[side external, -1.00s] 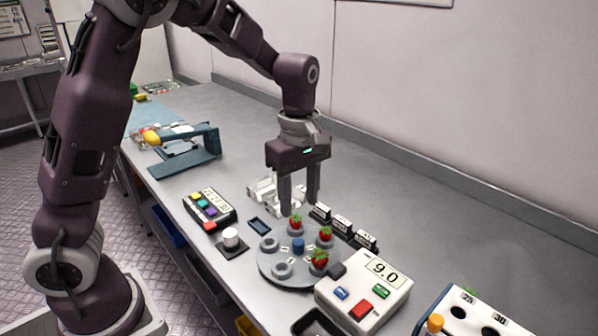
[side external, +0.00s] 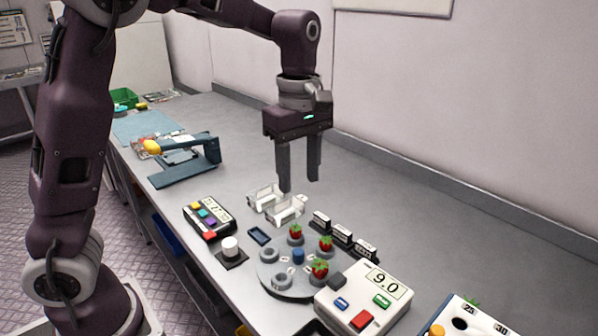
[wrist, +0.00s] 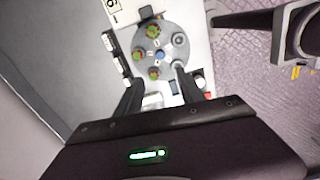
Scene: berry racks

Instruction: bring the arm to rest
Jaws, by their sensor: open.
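My gripper (side external: 299,182) hangs with its fingers pointing down above the bench, open and empty. In the side view it is above and behind the round grey berry rack (side external: 268,284). Three strawberries sit on the rack: one at the back (side external: 295,232), one at the right (side external: 326,244) and one at the front (side external: 320,270). The other ring holders in view are empty. The wrist view shows my two fingers (wrist: 156,88) apart, with the rack (wrist: 143,38) and its strawberries beyond them.
White clear-sided racks (side external: 285,212) stand below my gripper. A device reading 9.0 (side external: 385,277) stands at the front right. Black label blocks (side external: 342,234) line the rack's right. A button box (side external: 207,213) and blue press (side external: 185,172) stand left.

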